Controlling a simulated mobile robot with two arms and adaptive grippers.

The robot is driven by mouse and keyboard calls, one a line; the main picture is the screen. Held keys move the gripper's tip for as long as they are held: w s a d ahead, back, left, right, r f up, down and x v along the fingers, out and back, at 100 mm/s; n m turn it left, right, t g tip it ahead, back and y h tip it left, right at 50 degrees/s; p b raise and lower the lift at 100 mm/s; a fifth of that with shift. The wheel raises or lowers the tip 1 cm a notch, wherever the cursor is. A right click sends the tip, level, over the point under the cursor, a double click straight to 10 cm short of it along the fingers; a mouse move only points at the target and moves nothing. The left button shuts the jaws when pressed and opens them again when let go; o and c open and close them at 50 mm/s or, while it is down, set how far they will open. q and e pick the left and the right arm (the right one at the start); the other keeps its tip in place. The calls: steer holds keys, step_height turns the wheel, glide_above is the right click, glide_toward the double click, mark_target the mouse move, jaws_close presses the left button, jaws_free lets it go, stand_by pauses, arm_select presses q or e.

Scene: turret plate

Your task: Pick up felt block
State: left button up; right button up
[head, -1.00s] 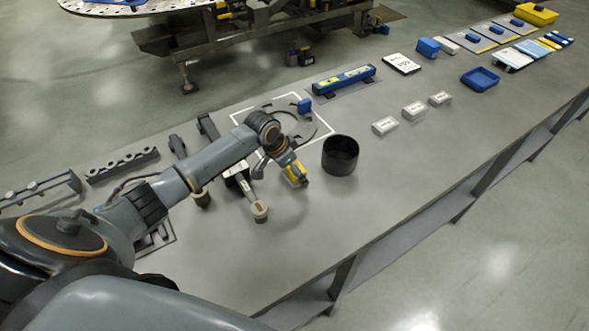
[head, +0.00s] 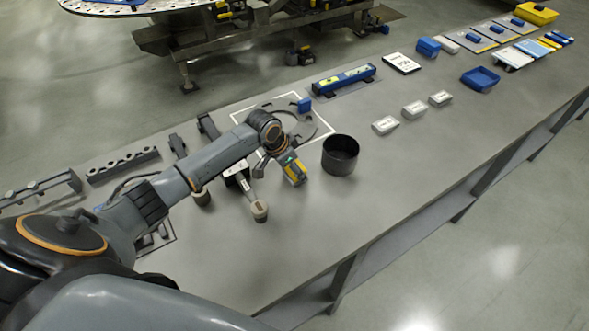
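I cannot tell for sure which thing is the felt block. A small blue block (head: 304,105) stands at the far corner of the white square outline, and a larger blue block (head: 428,47) sits farther back. My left gripper (head: 294,173) is over the table, just left of the black cup, with yellow parts at its end. Whether its fingers are open or hold anything is too small to tell. My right gripper is not in view.
An open black cup (head: 340,155) stands right of my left gripper. Pale-headed tools (head: 259,211) lie below my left arm. White labelled blocks (head: 386,125), a blue tray (head: 480,79) and a blue bar (head: 344,79) lie farther right. The table's near side is clear.

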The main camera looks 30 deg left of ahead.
arm_select(q)
steer(key=shift+w+r, duration=0.1)
steer(key=shift+r, duration=0.4)
steer(key=w+a+r+b, duration=0.1)
steer(key=a+r+b, duration=0.5)
steer(key=a+r, duration=0.5)
steer(key=a, duration=0.3)
steer(key=shift+w+r, duration=0.25)
steer(key=o, duration=0.5)
steer(key=shift+c, duration=0.2)
steer(key=c, duration=0.3)
